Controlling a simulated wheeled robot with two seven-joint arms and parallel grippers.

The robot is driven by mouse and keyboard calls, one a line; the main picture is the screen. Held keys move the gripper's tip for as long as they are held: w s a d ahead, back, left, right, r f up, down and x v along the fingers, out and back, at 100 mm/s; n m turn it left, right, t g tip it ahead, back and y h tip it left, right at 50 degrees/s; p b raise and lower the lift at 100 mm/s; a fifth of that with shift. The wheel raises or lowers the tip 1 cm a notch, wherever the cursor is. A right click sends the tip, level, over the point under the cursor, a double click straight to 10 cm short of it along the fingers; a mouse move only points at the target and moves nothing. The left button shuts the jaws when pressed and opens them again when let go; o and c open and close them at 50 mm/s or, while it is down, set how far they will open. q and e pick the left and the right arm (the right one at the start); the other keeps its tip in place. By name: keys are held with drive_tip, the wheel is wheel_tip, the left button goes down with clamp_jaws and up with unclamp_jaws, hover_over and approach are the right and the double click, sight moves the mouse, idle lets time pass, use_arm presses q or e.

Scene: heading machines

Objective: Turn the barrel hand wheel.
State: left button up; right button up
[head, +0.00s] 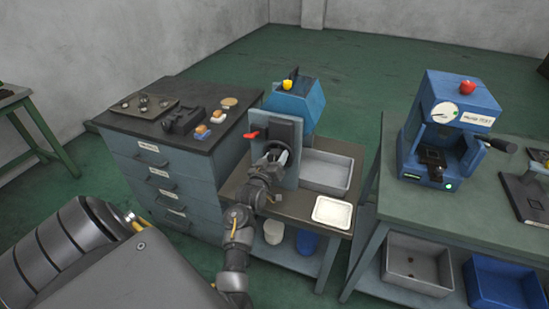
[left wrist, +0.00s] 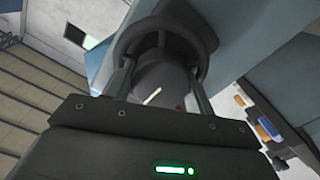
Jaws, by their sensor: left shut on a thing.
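The barrel hand wheel (head: 277,150) is a dark ring on the front of the blue heading machine (head: 297,103), mostly hidden behind my gripper in the head view. In the left wrist view the wheel (left wrist: 166,28) is a thick black ring around a dark hub (left wrist: 157,78) that carries a short white mark. My left gripper (head: 268,168) is at the machine's front face. In the left wrist view its two fingers (left wrist: 160,76) reach up on either side of the hub to the wheel, and it is shut on the wheel. My right gripper is not in view.
A red lever (head: 252,135) sticks out left of the wheel. A grey bin (head: 327,187) and a white tray (head: 332,212) stand right of it on the bench. A drawer cabinet (head: 165,180) stands close on the left. Another blue machine (head: 450,105) stands on the right table.

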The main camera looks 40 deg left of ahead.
use_arm(q)
drive_tip(key=m+p, duration=0.1)
drive_tip(key=m, duration=0.3)
drive_tip(key=shift+d+r, duration=0.1)
drive_tip(key=m+p, duration=0.1)
drive_tip(key=m, duration=0.4)
drive_tip(key=shift+m+p, duration=0.3)
idle(0.4)
drive_tip(key=o, duration=1)
drive_tip(key=shift+d, duration=0.1)
